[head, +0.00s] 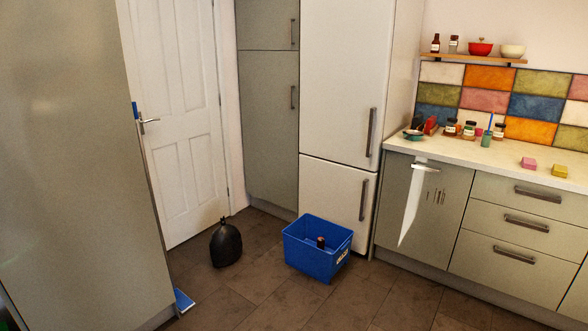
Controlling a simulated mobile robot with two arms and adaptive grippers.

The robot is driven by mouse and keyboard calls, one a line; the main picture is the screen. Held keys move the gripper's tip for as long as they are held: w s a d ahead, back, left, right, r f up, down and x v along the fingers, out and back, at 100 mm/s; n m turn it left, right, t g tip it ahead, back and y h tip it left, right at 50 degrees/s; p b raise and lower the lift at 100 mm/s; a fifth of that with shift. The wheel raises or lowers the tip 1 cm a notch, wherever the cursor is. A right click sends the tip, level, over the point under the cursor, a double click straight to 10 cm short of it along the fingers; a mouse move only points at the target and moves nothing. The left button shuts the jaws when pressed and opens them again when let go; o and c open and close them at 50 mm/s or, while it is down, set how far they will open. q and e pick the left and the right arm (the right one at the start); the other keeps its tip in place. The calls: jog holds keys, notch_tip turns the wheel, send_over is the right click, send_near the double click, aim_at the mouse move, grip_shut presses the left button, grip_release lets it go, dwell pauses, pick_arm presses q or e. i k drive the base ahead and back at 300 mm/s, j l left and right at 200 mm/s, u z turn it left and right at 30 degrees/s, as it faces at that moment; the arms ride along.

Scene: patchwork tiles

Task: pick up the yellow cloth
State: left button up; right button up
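A small yellow block-like item (560,171) lies on the pale worktop at the far right in the head view. It is the only yellow thing I see that could be the yellow cloth; whether it is folded cloth or a sponge I cannot tell. A similar pink item (528,163) lies just left of it, apart from it. Neither of my grippers is in view.
The worktop (470,150) holds several jars and a dish at its back left. A white towel (411,205) hangs on the cabinet front. A blue crate (310,262) and a black bag (226,244) stand on the floor. The floor before the drawers is clear.

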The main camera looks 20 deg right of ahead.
aim_at(557, 170)
jog(key=i+l+z, duration=0.2)
jog(key=z, duration=0.2)
jog(key=i+l+z, duration=0.1)
jog(key=i+z, duration=0.75)
jog(key=i+j+z, duration=0.1)
jog(key=i+z, duration=0.15)
jog(key=z, duration=0.2)
